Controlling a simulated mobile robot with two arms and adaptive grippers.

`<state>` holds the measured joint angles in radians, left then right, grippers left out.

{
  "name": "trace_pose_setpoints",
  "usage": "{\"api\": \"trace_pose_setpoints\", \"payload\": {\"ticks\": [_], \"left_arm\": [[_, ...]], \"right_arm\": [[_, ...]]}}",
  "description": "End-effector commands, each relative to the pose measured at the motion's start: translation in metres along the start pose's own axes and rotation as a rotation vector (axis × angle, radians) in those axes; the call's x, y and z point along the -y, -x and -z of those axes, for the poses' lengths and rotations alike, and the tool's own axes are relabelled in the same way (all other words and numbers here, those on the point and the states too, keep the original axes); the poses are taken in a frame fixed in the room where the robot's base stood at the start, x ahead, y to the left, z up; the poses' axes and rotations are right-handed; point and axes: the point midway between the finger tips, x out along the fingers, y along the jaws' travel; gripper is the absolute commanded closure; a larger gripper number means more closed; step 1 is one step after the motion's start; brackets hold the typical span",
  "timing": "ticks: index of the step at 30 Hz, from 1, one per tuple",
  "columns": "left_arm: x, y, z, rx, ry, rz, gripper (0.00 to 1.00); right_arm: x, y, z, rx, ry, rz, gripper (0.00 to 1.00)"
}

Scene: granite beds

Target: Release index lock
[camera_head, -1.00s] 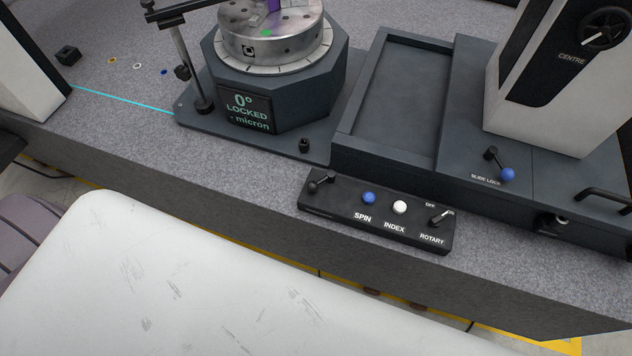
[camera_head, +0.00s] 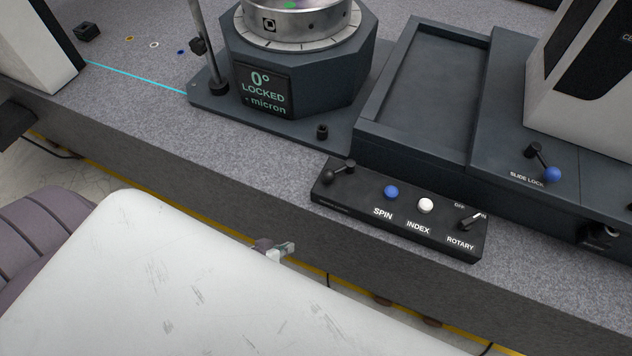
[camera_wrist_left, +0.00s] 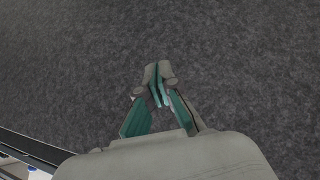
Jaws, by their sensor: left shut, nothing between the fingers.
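The control box (camera_head: 345,202) lies on the granite bed. It carries a black ball-ended lever (camera_head: 338,172) at its left end, a blue SPIN button (camera_head: 391,192), a white INDEX button (camera_head: 425,205) and a ROTARY switch (camera_head: 469,221) at its right end. The label by the lever is too small to read. The rotary table's display (camera_head: 263,90) reads "0° LOCKED - micron". My left gripper (camera_head: 288,249) shows past the edge of my white body, left of and below the box, apart from it. Its fingertips (camera_wrist_left: 157,76) are shut and empty. My right gripper is out of view.
A slide lock lever with a blue knob (camera_head: 552,174) stands on the dark slide base at the right. A black peg (camera_head: 322,131) stands behind the box. The granite bed (camera_head: 190,150) is clear left of the box.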

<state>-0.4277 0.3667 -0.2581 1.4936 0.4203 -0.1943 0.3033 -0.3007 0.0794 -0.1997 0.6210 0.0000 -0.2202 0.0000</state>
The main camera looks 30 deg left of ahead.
Motion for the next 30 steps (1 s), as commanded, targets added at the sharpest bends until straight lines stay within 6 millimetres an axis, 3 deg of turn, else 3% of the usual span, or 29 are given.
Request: {"api": "trace_pose_setpoints", "payload": {"ticks": [1, 6, 14, 22, 30], "left_arm": [[-0.015, -0.003, 0.015, -0.046, 0.031, -0.061, 1.00], [-0.071, 0.020, 0.063, -0.136, 0.142, -0.240, 1.00], [-0.132, 0.060, 0.099, -0.181, 0.259, -0.446, 1.00], [-0.104, 0.072, 0.135, -0.327, 0.518, -0.550, 1.00], [-0.055, 0.091, 0.173, -0.503, 0.786, -0.634, 1.00]], "right_arm": [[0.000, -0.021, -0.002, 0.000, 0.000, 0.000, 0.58], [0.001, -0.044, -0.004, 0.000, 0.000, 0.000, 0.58], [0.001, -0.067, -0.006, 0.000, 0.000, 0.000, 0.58], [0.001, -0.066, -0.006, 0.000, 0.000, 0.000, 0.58], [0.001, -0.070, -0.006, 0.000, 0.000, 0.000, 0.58]]}}
